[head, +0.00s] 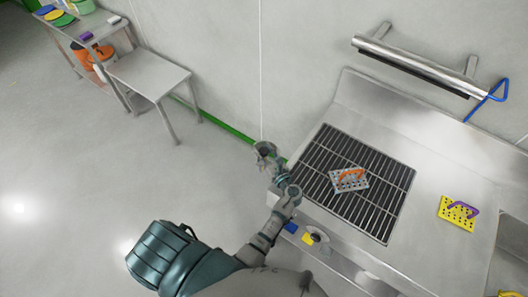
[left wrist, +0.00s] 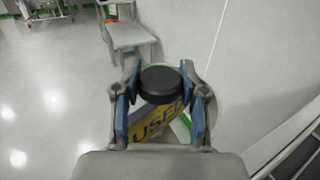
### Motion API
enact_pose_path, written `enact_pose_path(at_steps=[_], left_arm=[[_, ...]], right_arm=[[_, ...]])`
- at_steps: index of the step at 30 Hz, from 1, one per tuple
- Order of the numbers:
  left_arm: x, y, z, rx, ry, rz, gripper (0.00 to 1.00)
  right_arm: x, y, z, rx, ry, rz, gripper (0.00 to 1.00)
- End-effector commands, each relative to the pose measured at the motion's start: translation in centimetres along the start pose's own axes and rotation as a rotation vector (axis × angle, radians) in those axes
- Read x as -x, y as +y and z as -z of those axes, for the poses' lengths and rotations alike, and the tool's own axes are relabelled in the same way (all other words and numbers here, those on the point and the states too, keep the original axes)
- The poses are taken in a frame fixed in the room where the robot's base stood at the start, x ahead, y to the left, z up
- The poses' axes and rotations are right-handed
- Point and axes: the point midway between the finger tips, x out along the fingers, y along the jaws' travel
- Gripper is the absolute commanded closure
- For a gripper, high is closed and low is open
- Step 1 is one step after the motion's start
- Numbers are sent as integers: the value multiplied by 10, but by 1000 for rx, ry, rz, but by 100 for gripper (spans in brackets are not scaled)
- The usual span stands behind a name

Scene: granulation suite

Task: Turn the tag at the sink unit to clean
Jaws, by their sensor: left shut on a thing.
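My left gripper (head: 266,152) reaches out at the left front corner of the steel sink unit (head: 440,140). In the left wrist view its two blue-padded fingers (left wrist: 160,78) are shut on a round black knob (left wrist: 162,84). Behind and below the knob is a yellow tag (left wrist: 160,122) with the word USED in dark letters, set at a slant. The fingers and knob hide part of the tag. In the head view I cannot make out the tag at the gripper. My right gripper is not in view.
A dark grate (head: 385,205) covers the sink's left part, with an orange-handled perforated block (head: 350,180) on it. A yellow block (head: 456,214) with a purple handle lies to the right. A wall bar (head: 415,65) is above. A steel table (head: 150,75) stands back left; the floor between is clear.

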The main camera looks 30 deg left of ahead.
Motion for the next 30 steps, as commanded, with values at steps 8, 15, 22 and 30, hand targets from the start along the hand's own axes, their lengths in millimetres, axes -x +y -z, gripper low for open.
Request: enact_pose_path(at_steps=[8,15,22,30], left_arm=[[2,0,6,-5,13,-19,93],[2,0,6,-5,13,-18,93],[1,0,4,-3,7,-18,32],[6,0,2,-1,5,-18,32]], right_arm=[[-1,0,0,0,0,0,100],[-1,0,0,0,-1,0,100],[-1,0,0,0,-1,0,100],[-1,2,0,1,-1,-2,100]])
